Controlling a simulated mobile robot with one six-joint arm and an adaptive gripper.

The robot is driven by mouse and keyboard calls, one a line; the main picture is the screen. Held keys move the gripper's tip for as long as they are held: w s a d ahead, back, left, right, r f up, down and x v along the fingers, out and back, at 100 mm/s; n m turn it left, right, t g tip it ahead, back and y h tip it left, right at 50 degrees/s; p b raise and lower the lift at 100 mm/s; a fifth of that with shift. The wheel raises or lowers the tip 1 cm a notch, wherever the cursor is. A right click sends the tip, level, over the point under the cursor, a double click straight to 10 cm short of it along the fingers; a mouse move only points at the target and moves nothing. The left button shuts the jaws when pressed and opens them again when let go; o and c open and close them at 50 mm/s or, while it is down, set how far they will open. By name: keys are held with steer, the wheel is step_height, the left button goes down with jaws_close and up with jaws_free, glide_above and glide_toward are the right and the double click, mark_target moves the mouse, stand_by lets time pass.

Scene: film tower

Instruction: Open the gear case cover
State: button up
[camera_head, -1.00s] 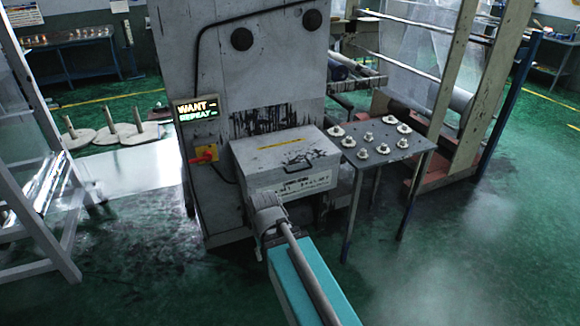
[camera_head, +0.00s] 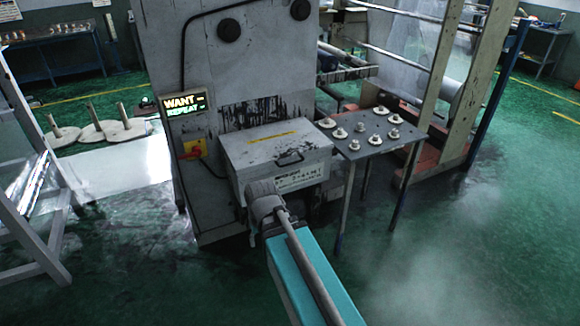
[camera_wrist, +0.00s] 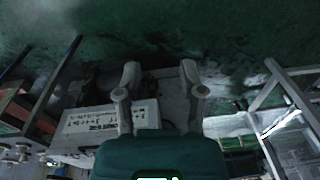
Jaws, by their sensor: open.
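The gear case (camera_head: 292,182) is a grey box on the front of the tall grey machine, with handwriting on its front face. Its cover (camera_head: 250,148) is shut and has a yellow strip and a dark handle (camera_head: 290,158). My gripper (camera_wrist: 160,72) is open and empty in the wrist view, its two fingers apart. In the head view, my wrist is in front of the case's lower left and hides the fingers. The written case face (camera_wrist: 85,125) shows upside down in the wrist view, left of the fingers. I cannot tell whether they touch the case.
A small dark table (camera_head: 375,142) with several pale round parts stands right of the case. A lit sign (camera_head: 185,103) and a red switch (camera_head: 191,148) on yellow are to its left. A grey frame (camera_head: 30,200) stands far left. Green floor is open at the front right.

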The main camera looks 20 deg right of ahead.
steer(key=w+d+f+m+t+y+b, duration=0.1)
steer(key=w+d+f+m+t+b, duration=0.15)
steer(key=w, duration=0.25)
steer(key=w+d+f+m+t+y+b, duration=0.1)
steer(key=w+f+b, duration=0.15)
steer(key=w, duration=0.25)
steer(key=m+t+h+b, duration=0.2)
steer(key=m+t+b, duration=1)
steer(key=m+b, duration=0.2)
glide_toward(292, 163)
steer(key=s, duration=0.3)
steer(key=shift+s+r+g, duration=0.15)
steer(key=shift+r+g, duration=0.1)
steer(key=shift+r, duration=0.15)
steer(key=b+x, duration=0.2)
steer(key=x, duration=1.2)
steer(key=shift+d+b, duration=0.15)
steer(key=shift+b, duration=0.25)
